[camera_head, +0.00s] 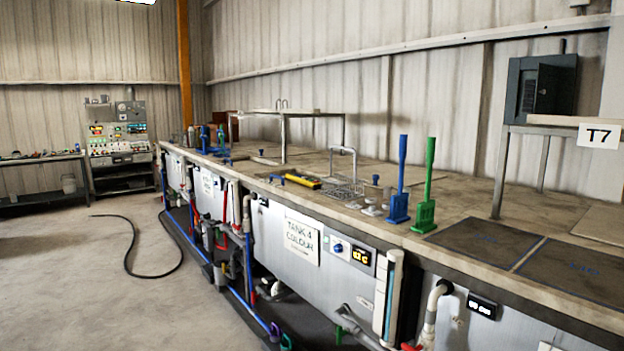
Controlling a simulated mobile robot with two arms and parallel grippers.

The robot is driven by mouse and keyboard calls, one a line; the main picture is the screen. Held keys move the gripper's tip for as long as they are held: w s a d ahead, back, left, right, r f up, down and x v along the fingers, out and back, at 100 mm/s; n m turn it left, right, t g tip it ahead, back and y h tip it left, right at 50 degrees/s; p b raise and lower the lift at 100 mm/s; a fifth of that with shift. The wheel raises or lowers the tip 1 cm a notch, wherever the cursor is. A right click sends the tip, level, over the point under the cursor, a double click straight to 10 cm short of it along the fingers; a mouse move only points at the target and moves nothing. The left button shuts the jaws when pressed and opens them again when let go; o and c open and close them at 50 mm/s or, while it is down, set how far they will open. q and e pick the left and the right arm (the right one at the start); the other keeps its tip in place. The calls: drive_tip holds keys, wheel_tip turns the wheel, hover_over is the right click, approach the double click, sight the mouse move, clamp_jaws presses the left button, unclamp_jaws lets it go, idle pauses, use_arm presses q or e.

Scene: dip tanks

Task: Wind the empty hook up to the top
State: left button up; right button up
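I see no hook, hoist or chain that I can make out in this view. Neither of my grippers shows. A yellow and dark object (301,181) lies on the tank-line top; it is too small to tell what it is. A wire basket (343,187) with a tall looped handle stands to its right.
The long tank line (470,215) runs from the back left to the front right, with a "TANK 4 COLOUR" sign (302,238). A blue paddle (400,185) and a green paddle (426,190) stand on it. A black hose (130,262) lies on open floor. A control panel (117,135) stands behind.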

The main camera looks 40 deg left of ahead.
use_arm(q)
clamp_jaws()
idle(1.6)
